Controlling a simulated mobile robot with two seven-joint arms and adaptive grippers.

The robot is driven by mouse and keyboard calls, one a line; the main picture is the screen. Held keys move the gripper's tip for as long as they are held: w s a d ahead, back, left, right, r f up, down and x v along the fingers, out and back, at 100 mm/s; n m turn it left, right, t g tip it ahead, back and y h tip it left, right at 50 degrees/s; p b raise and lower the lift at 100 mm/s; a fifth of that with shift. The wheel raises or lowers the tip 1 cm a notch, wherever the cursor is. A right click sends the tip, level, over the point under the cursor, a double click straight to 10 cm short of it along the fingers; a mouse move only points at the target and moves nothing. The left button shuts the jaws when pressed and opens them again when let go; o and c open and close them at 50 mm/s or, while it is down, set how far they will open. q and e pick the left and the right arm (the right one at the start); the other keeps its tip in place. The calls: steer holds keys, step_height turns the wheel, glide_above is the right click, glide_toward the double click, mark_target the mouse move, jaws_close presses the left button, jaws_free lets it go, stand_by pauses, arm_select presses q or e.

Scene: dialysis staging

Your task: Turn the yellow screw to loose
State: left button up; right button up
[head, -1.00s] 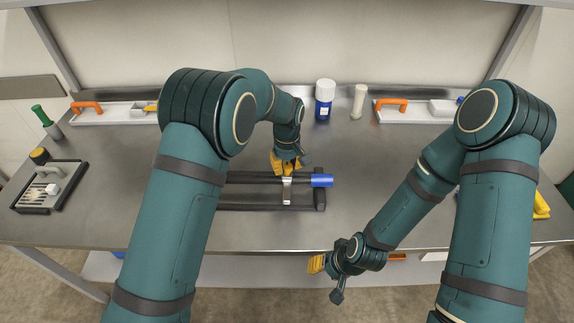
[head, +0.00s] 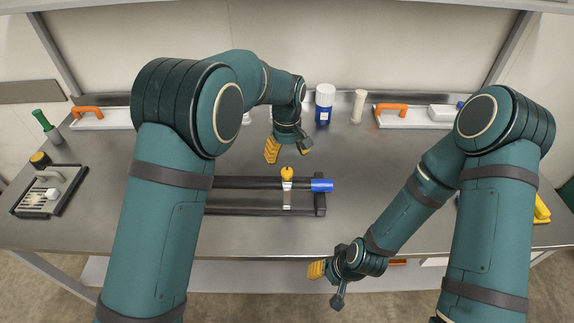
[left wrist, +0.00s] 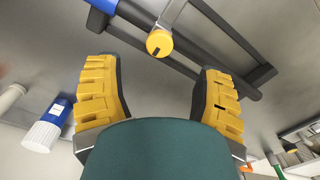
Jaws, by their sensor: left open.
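The yellow screw (head: 287,173) stands on a metal clamp (head: 287,194) on a black rail frame (head: 250,210) that carries a tube with a blue end (head: 321,185). In the left wrist view the screw's round yellow head (left wrist: 159,42) shows a dark mark. My left gripper (head: 287,153) is open and empty, above and behind the screw, not touching it. In the left wrist view its yellow-padded fingers (left wrist: 160,95) are wide apart, with the screw beyond them. My right gripper (head: 318,269) hangs at the table's front edge, away from the frame; its opening is unclear.
A white bottle with a blue label (head: 324,104) and a pale cylinder (head: 358,106) stand behind. Trays with orange handles (head: 390,117) lie at the back. A black-rimmed tray (head: 60,203) is at the left.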

mark_target(287, 171)
arm_select(q)
steer(key=shift+r, duration=2.35)
